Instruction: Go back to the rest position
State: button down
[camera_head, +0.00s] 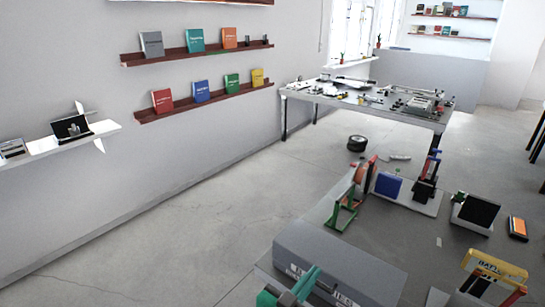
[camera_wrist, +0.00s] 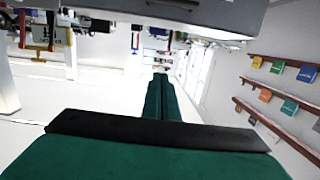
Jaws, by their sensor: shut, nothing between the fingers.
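My gripper (camera_wrist: 160,78) shows in the wrist view as two green fingers pressed together, with a black bar across their base. Nothing is between them. In the head view a green part that looks like my gripper (camera_head: 308,280) is at the bottom edge, in front of the grey box lettered on its side (camera_head: 340,262). A grey box surface (camera_wrist: 215,12) also fills the top of the wrist view, apart from the fingertips. Most of my arm is out of view. The rest position is not marked by anything visible.
The near table (camera_head: 420,255) holds a blue item (camera_head: 388,185), a yellow battery pack (camera_head: 497,265), a dark-screened device (camera_head: 478,212) and a green-red stand (camera_head: 345,205). Wall shelves (camera_head: 195,52) are at left. A cluttered far table (camera_head: 330,97) stands behind. Open floor (camera_head: 210,215) lies between.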

notch_tip(320, 180, up, 12)
jog(key=w+d+n+t+y, duration=0.1)
jog(key=w+d+n+t, duration=0.1)
jog(key=n+t, duration=0.4)
jog(key=s+a+f+n+g+y, duration=0.1)
jog(key=s+a+f+n+y, duration=0.1)
jog(key=s+f+n+y, duration=0.55)
jog(key=s+a+f+n+y, duration=0.15)
jog(key=s+f+y, duration=0.25)
jog(key=s+f, duration=0.7)
jog(key=s+a+f+m+g+h, duration=0.1)
jog(key=s+a+f+m, duration=0.2)
jog(key=s, duration=0.6)
jog(key=s+a+f+m+g+h, duration=0.1)
jog(key=s+a+f+m, duration=0.3)
jog(key=s, duration=0.6)
jog(key=shift+a+f+m+g, duration=0.3)
jog(key=shift+a+f+g, duration=0.2)
jog(key=shift+a+f, duration=0.35)
jog(key=shift+d+h, duration=0.15)
jog(key=shift+h, duration=0.1)
